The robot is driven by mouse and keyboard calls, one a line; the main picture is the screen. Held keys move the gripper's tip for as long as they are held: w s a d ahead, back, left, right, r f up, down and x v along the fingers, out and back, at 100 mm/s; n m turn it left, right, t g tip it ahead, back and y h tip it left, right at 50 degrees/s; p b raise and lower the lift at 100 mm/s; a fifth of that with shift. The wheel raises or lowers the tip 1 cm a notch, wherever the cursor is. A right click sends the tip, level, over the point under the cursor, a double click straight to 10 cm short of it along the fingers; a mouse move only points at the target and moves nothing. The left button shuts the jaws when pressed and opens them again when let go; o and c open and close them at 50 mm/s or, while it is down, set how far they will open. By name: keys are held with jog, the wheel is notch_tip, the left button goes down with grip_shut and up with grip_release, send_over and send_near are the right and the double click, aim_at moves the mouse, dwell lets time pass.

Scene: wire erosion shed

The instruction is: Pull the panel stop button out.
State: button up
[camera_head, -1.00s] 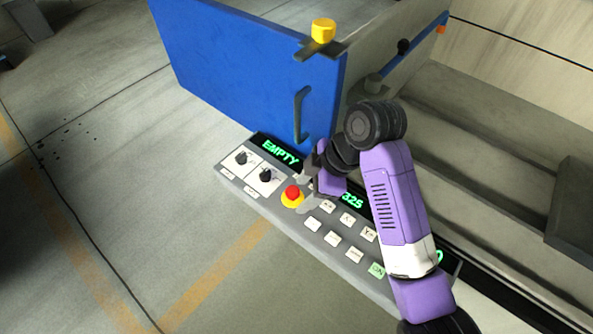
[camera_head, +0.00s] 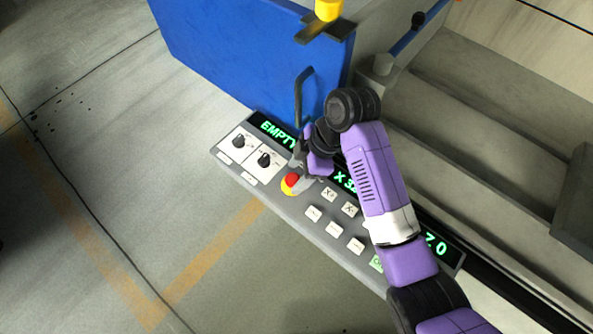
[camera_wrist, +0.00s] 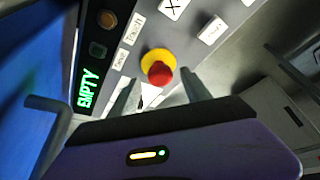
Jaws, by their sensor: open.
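The stop button (camera_head: 291,181) is a red mushroom head on a yellow collar, set in the grey control panel (camera_head: 300,212). In the wrist view the red head (camera_wrist: 160,75) shows just beyond and between the fingertips. My gripper (camera_head: 298,174) is at the button, partly covering it in the head view. It also shows in the wrist view (camera_wrist: 158,88), with its two fingers apart and nothing held. I cannot tell whether a finger touches the button.
Two black knobs (camera_head: 264,160) sit left of the button, and white keys (camera_head: 331,229) lie to its right. A blue door (camera_head: 235,60) with a dark handle (camera_head: 299,95) stands behind. The floor in front is clear.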

jog(key=shift+a+f, duration=0.1)
jog(key=shift+f, duration=0.3)
grip_shut()
dwell(1.2)
